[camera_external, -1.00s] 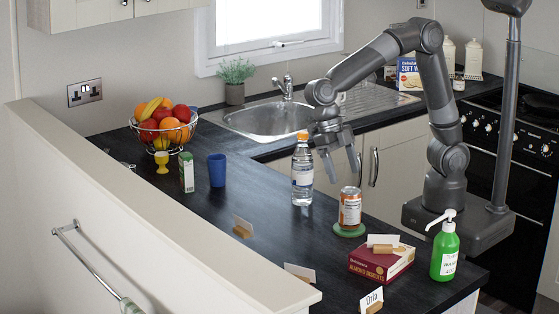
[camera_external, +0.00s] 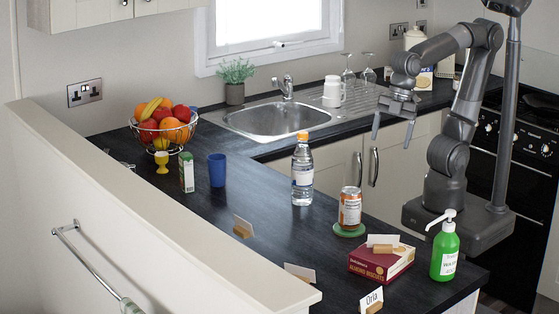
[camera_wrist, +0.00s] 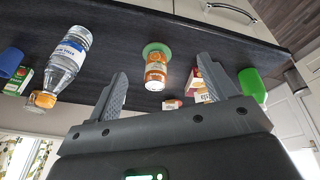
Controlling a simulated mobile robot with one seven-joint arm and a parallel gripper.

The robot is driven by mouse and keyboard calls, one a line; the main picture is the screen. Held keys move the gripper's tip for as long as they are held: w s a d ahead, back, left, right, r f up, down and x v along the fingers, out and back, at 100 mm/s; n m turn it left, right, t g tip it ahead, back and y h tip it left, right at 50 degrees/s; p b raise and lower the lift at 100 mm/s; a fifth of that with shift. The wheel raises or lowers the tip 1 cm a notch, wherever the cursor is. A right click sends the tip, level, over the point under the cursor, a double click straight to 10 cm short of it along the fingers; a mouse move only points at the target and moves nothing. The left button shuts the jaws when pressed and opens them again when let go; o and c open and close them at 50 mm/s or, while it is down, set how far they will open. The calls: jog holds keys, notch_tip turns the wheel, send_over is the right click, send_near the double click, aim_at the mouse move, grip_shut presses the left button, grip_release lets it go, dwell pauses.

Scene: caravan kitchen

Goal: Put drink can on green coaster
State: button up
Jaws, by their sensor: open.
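The drink can (camera_external: 350,208), orange and white with a silver top, stands upright on the green coaster (camera_external: 349,231) on the dark worktop. In the wrist view the can (camera_wrist: 155,74) stands over the green coaster (camera_wrist: 158,47), whose rim shows around the can's base. My gripper (camera_external: 393,130) is open and empty, raised in the air in front of the cupboard doors, up and right of the can and apart from it. Its two spread fingers (camera_wrist: 172,97) also show in the wrist view with nothing between them.
A water bottle (camera_external: 302,170) stands left of the can. A red biscuit box (camera_external: 381,262) and a green soap bottle (camera_external: 445,250) stand to its right. A blue cup (camera_external: 217,170) and fruit bowl (camera_external: 163,130) are farther left. Small cards line the near edge.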

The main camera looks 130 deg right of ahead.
jog(key=s+f+m+t, duration=0.2)
jog(key=s+m, duration=0.3)
jog(key=s, duration=0.1)
jog(key=shift+s+d+m, duration=0.2)
jog(key=shift+d+m, duration=0.1)
jog(key=shift+d, duration=0.05)
jog(key=shift+o, duration=0.4)
